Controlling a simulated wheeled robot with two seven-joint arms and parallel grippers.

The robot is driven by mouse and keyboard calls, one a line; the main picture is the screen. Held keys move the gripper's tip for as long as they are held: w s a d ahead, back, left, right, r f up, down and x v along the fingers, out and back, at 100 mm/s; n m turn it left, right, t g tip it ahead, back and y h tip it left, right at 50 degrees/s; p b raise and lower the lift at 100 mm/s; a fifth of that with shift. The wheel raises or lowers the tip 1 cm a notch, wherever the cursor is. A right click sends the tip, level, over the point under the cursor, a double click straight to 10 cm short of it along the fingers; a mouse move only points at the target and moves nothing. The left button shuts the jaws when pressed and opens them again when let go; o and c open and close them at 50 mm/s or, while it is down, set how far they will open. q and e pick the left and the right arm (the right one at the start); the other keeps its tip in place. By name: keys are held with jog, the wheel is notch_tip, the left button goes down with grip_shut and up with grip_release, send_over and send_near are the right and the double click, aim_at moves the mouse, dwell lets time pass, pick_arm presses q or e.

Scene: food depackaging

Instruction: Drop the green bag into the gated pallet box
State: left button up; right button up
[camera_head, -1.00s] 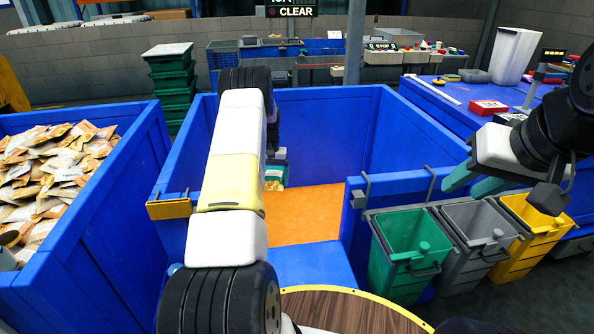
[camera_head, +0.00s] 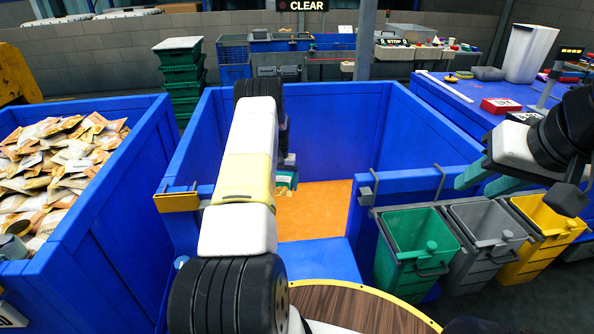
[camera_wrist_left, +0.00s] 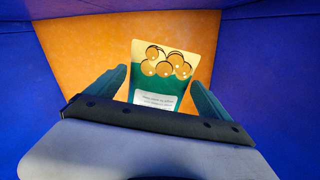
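The green bag (camera_wrist_left: 162,88) has a cream end printed with orange balls. It shows between the two fingers of my left gripper (camera_wrist_left: 158,78) in the left wrist view. In the head view the bag (camera_head: 285,181) hangs below my left gripper (camera_head: 285,170), cream end down, inside the blue gated pallet box (camera_head: 325,120). It is above the orange floor (camera_head: 318,208).
A blue box full of pale pouches (camera_head: 50,165) stands at the left. Green (camera_head: 415,235), grey (camera_head: 485,225) and yellow (camera_head: 545,220) bins hang outside the pallet box's front wall at the right. A blue table (camera_head: 455,105) stands behind them. The pallet box's visible floor is clear.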

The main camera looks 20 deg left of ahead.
pick_arm(q)
jog(key=shift+o, duration=0.2)
jog(key=shift+r, duration=3.9)
jog(key=shift+r, duration=0.25)
jog(key=s+d+r+t, duration=0.1)
jog(key=s+d+r, duration=0.35)
jog(key=r, duration=0.55)
jog(key=s+d+r+m+t+h, duration=0.1)
jog(key=s+d+r, duration=0.35)
jog(key=r, duration=0.45)
jog(key=s+d+r+t, duration=0.1)
jog(key=s+d+r, duration=0.3)
jog(key=r, duration=0.6)
jog(key=s+d+r+t, duration=0.1)
jog(key=s+d, duration=0.1)
jog(key=s, duration=0.6)
jog(key=s+d+r+m+t, duration=0.1)
jog(key=s+d, duration=0.2)
jog(key=s, duration=0.6)
jog(key=s+d+r+t+h, duration=0.1)
jog(key=s+d, duration=0.2)
jog(key=s, duration=0.6)
jog(key=shift+d+r+m, duration=0.15)
jog(key=shift+r+m, duration=0.2)
jog(key=shift+m, duration=0.05)
